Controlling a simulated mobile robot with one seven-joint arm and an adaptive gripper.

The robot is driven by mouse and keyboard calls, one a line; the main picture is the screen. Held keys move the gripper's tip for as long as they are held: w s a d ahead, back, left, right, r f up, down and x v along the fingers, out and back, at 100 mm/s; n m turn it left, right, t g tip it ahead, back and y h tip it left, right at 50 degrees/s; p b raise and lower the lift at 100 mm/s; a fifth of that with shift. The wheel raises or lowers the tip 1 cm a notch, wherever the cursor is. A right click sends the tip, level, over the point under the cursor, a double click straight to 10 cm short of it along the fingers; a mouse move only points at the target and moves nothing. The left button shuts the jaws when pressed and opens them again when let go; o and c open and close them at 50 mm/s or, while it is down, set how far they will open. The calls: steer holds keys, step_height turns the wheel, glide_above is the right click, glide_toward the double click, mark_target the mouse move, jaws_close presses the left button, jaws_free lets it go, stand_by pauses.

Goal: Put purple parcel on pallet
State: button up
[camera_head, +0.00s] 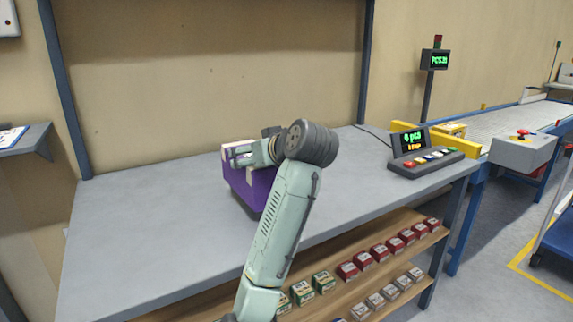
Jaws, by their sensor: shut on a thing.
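The purple parcel (243,190) is at the middle of the grey workbench. Pale tape shows along its upper edge. My gripper (236,156) is at the parcel's top and is shut on it. My wrist and arm cover the parcel's right side. I cannot tell whether the parcel's underside touches the bench or is slightly above it. No pallet can be made out in this view.
The grey workbench (130,235) is clear to the left. A counting scale (430,163) stands at its right end. Below is a wooden shelf (393,222) with small red, green and white boxes. A roller conveyor (510,118) runs at the right, with a blue cart (557,240) near the edge.

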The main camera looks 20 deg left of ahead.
steer(key=w+f+p, duration=0.2)
steer(key=w, duration=0.5)
steer(key=w+f+p, duration=0.2)
steer(key=w+f, duration=0.1)
steer(key=w, duration=0.5)
steer(key=o, duration=2)
steer(key=shift+w+a, duration=0.1)
steer(key=shift+c, duration=0.2)
steer(key=b+v, duration=0.2)
steer(key=v, duration=1)
